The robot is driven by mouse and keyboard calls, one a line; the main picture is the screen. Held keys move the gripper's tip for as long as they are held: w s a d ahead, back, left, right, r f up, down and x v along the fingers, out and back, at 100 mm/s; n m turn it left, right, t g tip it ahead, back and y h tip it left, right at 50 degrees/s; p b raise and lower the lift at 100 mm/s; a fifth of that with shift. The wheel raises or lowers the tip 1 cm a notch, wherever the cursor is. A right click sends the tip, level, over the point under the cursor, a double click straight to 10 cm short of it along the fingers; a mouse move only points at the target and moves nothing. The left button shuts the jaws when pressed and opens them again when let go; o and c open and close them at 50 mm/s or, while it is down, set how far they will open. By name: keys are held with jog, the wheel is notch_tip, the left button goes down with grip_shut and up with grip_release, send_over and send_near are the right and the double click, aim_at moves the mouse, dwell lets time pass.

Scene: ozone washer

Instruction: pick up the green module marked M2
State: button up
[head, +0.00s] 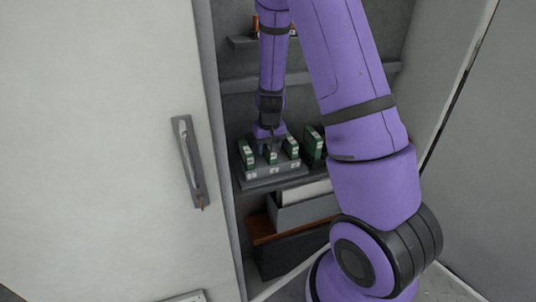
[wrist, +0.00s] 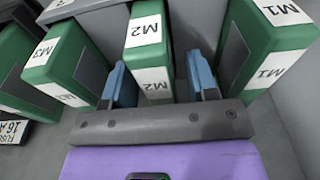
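The green module marked M2 (wrist: 148,40) stands upright in the middle of the wrist view, with white labels on its top and near face. My gripper (wrist: 160,82) is open, with one blue finger on each side of M2. Gaps show between the fingers and the module. In the head view my gripper (head: 271,140) is above the middle of the grey module rack, and M2 (head: 271,157) shows just below it, partly covered.
Green module M3 (wrist: 62,62) stands left of M2 and green module M1 (wrist: 262,45) stands right, both close to the fingers. The grey rack (head: 275,176) sits on a cabinet shelf. A larger green module (head: 312,143) stands to the right. The cabinet door (head: 110,150) is at left.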

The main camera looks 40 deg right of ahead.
grip_shut()
jog(key=shift+r, duration=0.15)
